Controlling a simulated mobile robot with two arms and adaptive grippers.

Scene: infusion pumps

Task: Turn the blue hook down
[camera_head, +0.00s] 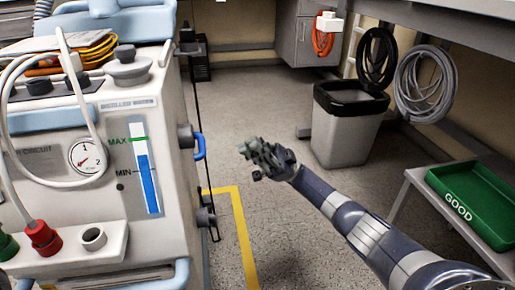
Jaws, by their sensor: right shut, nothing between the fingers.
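The blue hook (200,147) sticks out from the right side of the white machine (115,200), next to a dark round fitting. It looks like a small bent blue handle; its exact turn is hard to tell at this size. My right gripper (256,160) is in the free space to the right of the hook, apart from it, pointing left toward the machine. It is shut and empty. My left gripper is not in view.
A grey bin (345,140) with a black liner stands behind my right arm. A green tray (475,205) marked GOOD lies on a low table at the right. A yellow floor line (243,235) runs beside the machine. The floor between machine and bin is clear.

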